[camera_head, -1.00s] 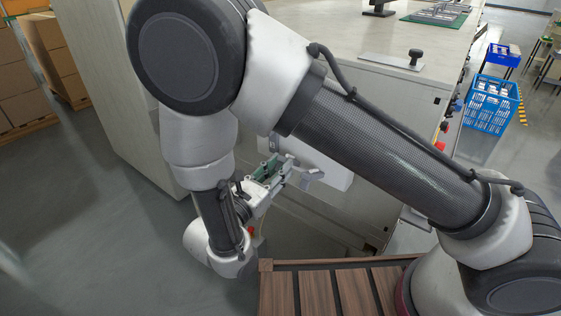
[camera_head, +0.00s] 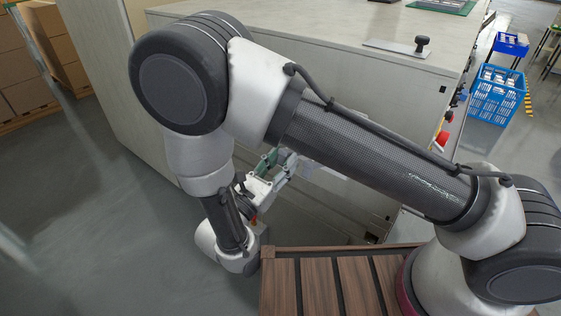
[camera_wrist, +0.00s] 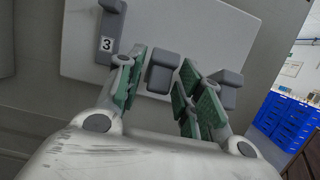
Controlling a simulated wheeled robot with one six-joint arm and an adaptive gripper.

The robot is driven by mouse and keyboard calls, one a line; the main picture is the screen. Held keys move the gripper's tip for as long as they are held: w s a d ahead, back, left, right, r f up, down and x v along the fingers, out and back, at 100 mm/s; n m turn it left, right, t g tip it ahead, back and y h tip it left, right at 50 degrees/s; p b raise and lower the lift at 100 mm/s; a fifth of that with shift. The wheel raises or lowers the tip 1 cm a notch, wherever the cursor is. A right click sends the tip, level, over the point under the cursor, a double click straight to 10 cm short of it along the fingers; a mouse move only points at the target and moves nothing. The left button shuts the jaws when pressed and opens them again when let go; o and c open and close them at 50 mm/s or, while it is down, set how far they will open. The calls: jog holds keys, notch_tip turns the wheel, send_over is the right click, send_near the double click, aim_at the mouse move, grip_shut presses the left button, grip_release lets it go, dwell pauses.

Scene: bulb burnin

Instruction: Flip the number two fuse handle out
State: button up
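In the wrist view, a pale panel (camera_wrist: 200,25) carries grey fuse handles. The left handle (camera_wrist: 111,22) bears a label with a 3. The middle handle (camera_wrist: 162,72) has no number that I can read; it is the one beside number three. A right handle (camera_wrist: 228,92) is partly behind a finger. My gripper (camera_wrist: 166,74) is open, its green-padded fingers on either side of the middle handle, with gaps visible in this view. I cannot tell whether it touches. In the head view my gripper (camera_head: 274,168) is at the cabinet front, and my arm hides most of the panel.
The cabinet (camera_head: 330,50) has a flat top with a black-knobbed plate (camera_head: 395,48). A red button (camera_head: 441,138) sits on its right side. A slatted wooden platform (camera_head: 320,285) lies below. Blue crates (camera_head: 494,98) stand at right. Floor at left is clear.

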jog(key=shift+s+a, duration=0.1)
jog(key=v, duration=1.2)
jog(key=shift+s+r, duration=0.1)
